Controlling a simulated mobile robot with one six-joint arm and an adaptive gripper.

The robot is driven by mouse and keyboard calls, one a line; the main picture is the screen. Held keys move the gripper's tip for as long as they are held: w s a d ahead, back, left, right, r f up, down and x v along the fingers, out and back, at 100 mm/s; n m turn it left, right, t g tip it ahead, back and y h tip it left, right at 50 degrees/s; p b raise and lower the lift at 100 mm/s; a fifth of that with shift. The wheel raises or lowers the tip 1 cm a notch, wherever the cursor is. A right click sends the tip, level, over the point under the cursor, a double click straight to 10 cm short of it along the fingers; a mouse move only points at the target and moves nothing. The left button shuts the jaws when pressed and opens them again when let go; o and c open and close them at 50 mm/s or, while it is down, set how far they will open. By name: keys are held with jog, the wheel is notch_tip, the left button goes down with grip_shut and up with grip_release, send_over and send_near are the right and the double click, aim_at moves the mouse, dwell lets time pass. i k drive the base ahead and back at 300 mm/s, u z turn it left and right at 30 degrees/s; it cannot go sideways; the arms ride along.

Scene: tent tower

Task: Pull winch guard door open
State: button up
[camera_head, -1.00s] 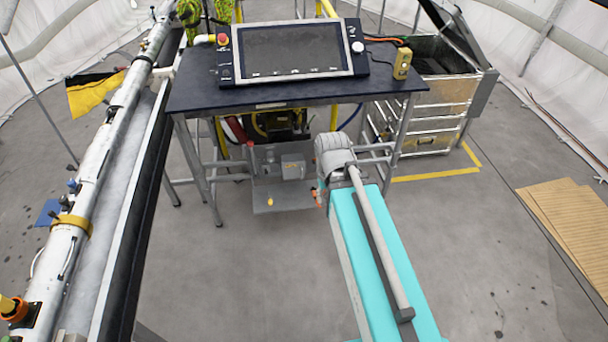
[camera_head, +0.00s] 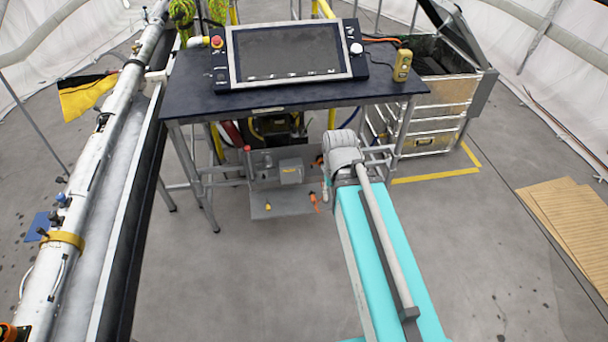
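A grey metal assembly with a flat panel and a box-shaped unit (camera_head: 291,171) stands under the dark table. It is probably the winch, but I cannot make out which part is the guard door or whether it is open. A red-topped post (camera_head: 248,150) rises at its left. A small yellow piece (camera_head: 268,206) and an orange piece (camera_head: 314,199) show low on it. My arm reaches forward to the table's front right leg. My gripper (camera_head: 321,172) is at the arm's far end, right of the box-shaped unit. It is small and partly hidden, so its fingers and any contact are unclear.
The dark table (camera_head: 200,100) carries a screen console (camera_head: 290,52) and a yellow hand control (camera_head: 402,66). A long white tube (camera_head: 95,165) in a trough runs along the left. A metal case (camera_head: 440,105) stands at the right. The floor before the table is clear.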

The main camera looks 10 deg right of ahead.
aim_at(289, 175)
jog(key=i, duration=0.85)
jog(key=u, duration=0.05)
